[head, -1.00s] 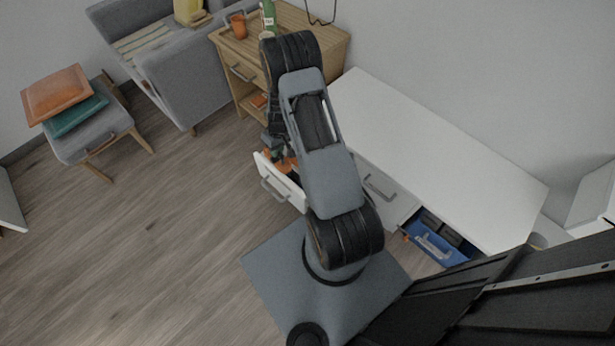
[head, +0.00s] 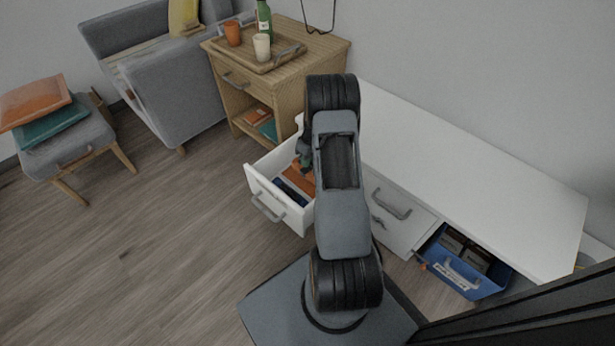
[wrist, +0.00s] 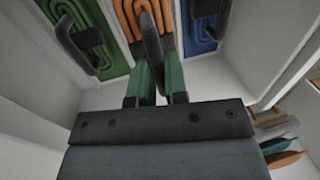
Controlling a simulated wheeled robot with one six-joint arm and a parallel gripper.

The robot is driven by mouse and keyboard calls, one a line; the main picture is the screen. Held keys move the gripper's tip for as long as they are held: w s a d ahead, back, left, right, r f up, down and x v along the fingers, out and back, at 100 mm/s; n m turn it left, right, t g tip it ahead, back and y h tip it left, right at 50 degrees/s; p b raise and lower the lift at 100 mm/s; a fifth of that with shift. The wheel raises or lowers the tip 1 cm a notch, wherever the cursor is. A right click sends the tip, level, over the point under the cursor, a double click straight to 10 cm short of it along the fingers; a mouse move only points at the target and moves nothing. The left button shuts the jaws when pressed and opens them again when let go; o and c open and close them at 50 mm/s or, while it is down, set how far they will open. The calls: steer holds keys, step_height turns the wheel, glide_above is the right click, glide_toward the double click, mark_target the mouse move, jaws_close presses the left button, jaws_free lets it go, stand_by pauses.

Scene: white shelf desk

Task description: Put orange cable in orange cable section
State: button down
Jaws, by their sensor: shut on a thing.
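My gripper (head: 304,155) is down at the open white drawer (head: 275,216), left of the desk. In the wrist view, its green-padded fingers (wrist: 160,82) are close together below a dark, loop-like piece (wrist: 150,40) that stands in front of an orange coiled cable (wrist: 133,18). The exact contact is partly hidden by the fingers. The orange cable also shows in the head view (head: 299,180).
A blue bin (head: 462,282) with dark items sits in an open section at right. A shut white drawer (head: 395,215) lies between. The wooden side table (head: 290,60), with a tray, cups and bottle, stands close behind the open drawer.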

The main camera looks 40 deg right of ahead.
mark_target(307, 172)
steer(key=shift+f+b, duration=1.15)
steer(key=shift+f, duration=2.2)
steer(key=shift+f, duration=0.1)
